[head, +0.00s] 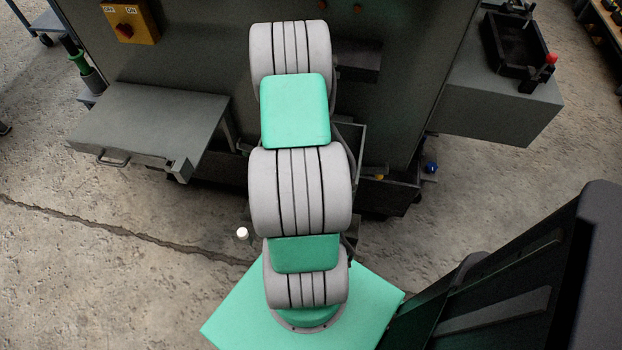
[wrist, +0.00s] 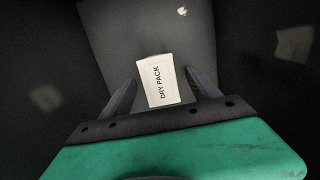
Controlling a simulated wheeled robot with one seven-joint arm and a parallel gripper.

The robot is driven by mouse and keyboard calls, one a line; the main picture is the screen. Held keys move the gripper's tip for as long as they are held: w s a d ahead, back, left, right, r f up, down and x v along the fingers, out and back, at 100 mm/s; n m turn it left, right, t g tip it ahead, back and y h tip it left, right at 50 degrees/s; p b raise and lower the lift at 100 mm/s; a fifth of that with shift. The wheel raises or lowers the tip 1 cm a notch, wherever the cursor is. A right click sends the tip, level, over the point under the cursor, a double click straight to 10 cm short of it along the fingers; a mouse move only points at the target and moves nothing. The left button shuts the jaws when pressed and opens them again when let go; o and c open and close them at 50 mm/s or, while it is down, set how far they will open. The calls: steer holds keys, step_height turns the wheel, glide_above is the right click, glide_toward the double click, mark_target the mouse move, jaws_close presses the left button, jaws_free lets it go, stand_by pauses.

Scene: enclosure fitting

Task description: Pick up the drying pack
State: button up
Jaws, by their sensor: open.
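The drying pack (wrist: 160,81) is a small pale packet with the words DRY PACK on it. In the wrist view it lies on a dark grey surface, slightly tilted in the picture. My gripper (wrist: 162,88) is open, with one dark finger on each side of the pack. A gap shows between each finger and the pack, and I cannot tell how far the fingertips are above the surface. In the head view my arm hides the gripper and the pack.
Dark walls surround the surface in the wrist view. A dark grey enclosure (head: 400,95) stands ahead of me in the head view. A grey side table (head: 150,115) is on its left, and a grey bench (head: 500,100) with a black tray (head: 515,45) is on its right.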

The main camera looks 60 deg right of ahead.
steer(key=c, duration=1.5)
